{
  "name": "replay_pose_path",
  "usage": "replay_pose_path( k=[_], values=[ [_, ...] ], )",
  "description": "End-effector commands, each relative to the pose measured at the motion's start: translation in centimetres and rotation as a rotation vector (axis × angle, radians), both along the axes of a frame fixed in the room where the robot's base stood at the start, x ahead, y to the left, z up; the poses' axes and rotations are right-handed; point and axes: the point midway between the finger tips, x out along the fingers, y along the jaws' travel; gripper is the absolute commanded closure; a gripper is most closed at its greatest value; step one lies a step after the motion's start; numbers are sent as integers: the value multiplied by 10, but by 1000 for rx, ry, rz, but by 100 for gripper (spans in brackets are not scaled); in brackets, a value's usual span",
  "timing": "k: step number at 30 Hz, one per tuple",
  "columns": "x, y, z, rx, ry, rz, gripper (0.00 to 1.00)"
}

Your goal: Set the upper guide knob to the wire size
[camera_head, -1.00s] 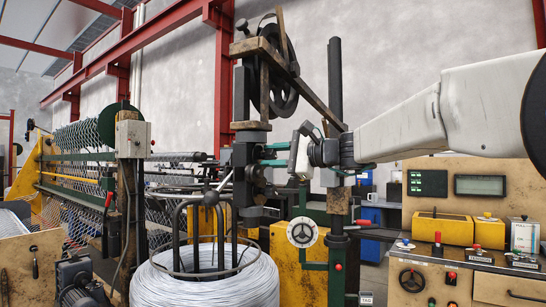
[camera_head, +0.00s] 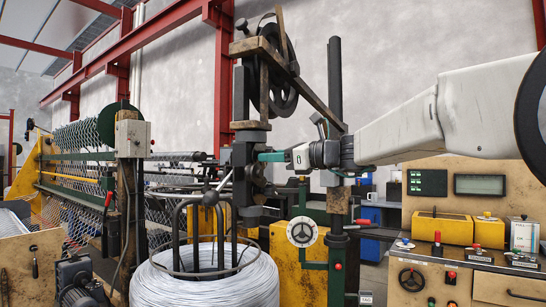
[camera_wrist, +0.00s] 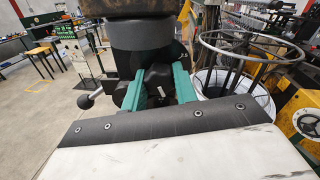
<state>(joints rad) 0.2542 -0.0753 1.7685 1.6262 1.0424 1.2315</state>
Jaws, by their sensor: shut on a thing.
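The upper guide knob is a dark, lobed knob (camera_wrist: 158,86) seen between my fingers in the wrist view. It sits just below a thick black cylinder on the guide head. My gripper (camera_wrist: 158,92) has its two teal fingers on either side of the knob and is shut on it. In the head view my gripper (camera_head: 266,156) reaches in from the right to the dark guide head (camera_head: 243,157), and its fingers overlap so that the knob is mostly hidden. I cannot read any wire size mark on the knob.
A coil of wire (camera_head: 205,285) on a stand with hoops (camera_head: 212,235) is below the guide head. A black pulley wheel (camera_head: 282,80) is above. A ball-ended lever (camera_wrist: 86,103) sticks out nearby.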

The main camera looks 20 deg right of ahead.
Motion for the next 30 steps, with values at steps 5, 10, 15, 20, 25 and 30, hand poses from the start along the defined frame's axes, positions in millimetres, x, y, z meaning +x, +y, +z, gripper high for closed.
replay_pose_path(
  k=[5, 10, 15, 20, 25, 30],
  values=[
    [0, 0, -5, 102, 105, 3, 94],
    [0, 1, -4, 182, 178, 2, 94],
    [0, 1, -4, 236, 228, 2, 94],
    [0, 1, -4, 265, 254, 2, 94],
    [0, 1, -3, 276, 263, 2, 94],
    [0, 1, -3, 277, 263, 2, 94]
  ],
)
